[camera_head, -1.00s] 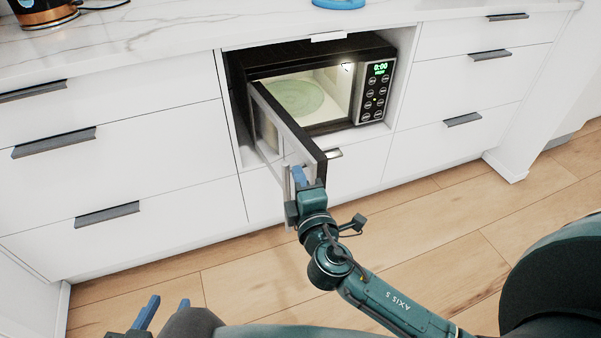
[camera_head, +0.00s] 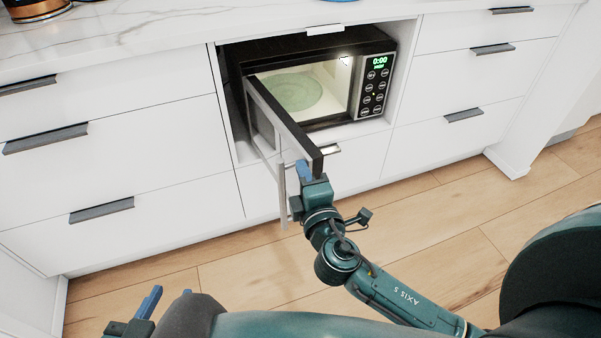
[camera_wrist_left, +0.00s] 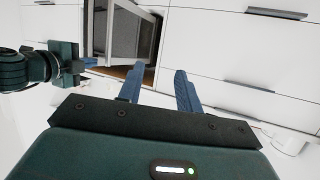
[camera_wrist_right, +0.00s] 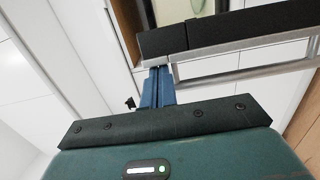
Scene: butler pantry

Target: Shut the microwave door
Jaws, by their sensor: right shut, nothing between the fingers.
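The microwave (camera_head: 315,46) sits in a cabinet niche, lit inside, with a glass turntable (camera_head: 293,92). Its door (camera_head: 292,125) stands wide open, swung out from the left side towards me. A silver handle (camera_head: 282,195) is on the door's outer face. My right gripper (camera_head: 303,166) is shut and empty, its fingertips at the door's free edge near the handle. In the right wrist view the shut fingers (camera_wrist_right: 158,78) overlap the door frame (camera_wrist_right: 240,62); contact is unclear. My left gripper (camera_head: 171,290) is open and empty, low and far left of the door; its fingers (camera_wrist_left: 156,75) are apart.
White drawers with dark handles (camera_head: 45,138) flank the niche on both sides. A marble counter (camera_head: 150,35) runs above, with a kettle-like object (camera_head: 38,10) at its left end. The wooden floor (camera_head: 510,220) in front is clear.

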